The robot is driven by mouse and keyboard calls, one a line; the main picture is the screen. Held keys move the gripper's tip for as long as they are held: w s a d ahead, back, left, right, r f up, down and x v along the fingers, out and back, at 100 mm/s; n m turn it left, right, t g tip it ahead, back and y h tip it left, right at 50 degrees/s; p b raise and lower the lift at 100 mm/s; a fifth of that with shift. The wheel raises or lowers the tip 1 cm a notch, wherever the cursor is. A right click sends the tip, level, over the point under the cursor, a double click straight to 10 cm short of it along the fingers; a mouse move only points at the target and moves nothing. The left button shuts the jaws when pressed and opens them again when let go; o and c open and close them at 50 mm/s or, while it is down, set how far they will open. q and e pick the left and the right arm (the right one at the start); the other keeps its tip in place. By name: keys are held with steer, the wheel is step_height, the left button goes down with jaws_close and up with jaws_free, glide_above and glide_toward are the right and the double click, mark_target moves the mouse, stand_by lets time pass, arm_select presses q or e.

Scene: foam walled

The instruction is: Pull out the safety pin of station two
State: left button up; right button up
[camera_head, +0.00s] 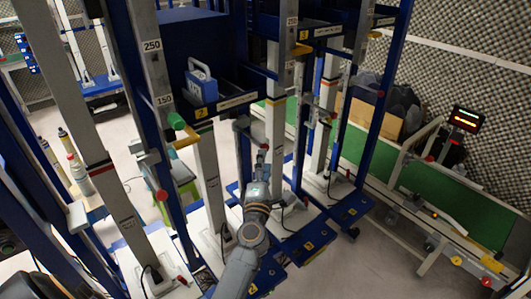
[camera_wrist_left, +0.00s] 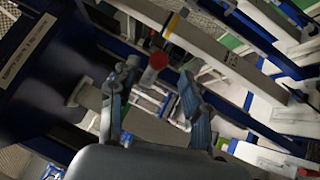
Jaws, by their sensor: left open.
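My left gripper (camera_head: 262,160) reaches up from the bottom middle of the head view, among the grey posts and blue frames. In the left wrist view its two fingers (camera_wrist_left: 158,78) are spread apart with nothing gripped. A red round knob on a light stem (camera_wrist_left: 157,61), which looks like the safety pin, shows between and just beyond the fingertips. I cannot tell whether the fingers touch it. In the head view the arm and gripper hide most of this spot. Yellow number plates (camera_head: 310,246) mark the station bases.
A green handle with a yellow bar (camera_head: 180,128) juts out nearby. Posts stand close on both sides. A green conveyor (camera_head: 480,222) runs at the right.

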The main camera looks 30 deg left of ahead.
arm_select(q)
steer(key=v, duration=0.6)
stand_by(0.3)
steer(key=d+f+m+g+h, duration=0.1)
steer(key=d+f+m+h, duration=0.3)
steer(key=f, duration=0.5)
steer(key=d+f+m+g+h, duration=0.1)
steer(key=d+f+m, duration=0.3)
steer(key=f, duration=0.5)
steer(key=s+d+f+m+g+h, duration=0.25)
steer(key=s+f+m, duration=0.3)
steer(key=f, duration=0.55)
steer(key=s+d+f+m+g+h, duration=0.1)
steer(key=s+d+f+m+g, duration=0.2)
steer(key=s+f, duration=0.6)
steer(key=s+a+f+m+g, duration=0.2)
steer(key=s+f, duration=0.4)
steer(key=s, duration=0.5)
steer(key=s+a+f+m+g, duration=0.2)
steer(key=s+f+m+g, duration=0.2)
steer(key=s+f, duration=0.3)
steer(key=s+a+f+m+g, duration=0.3)
steer(key=s+f, duration=0.4)
steer(key=s, duration=0.7)
steer(key=shift+s+m+g+y, duration=0.35)
steer(key=shift+m+g, duration=0.2)
steer(key=shift+m, duration=0.4)
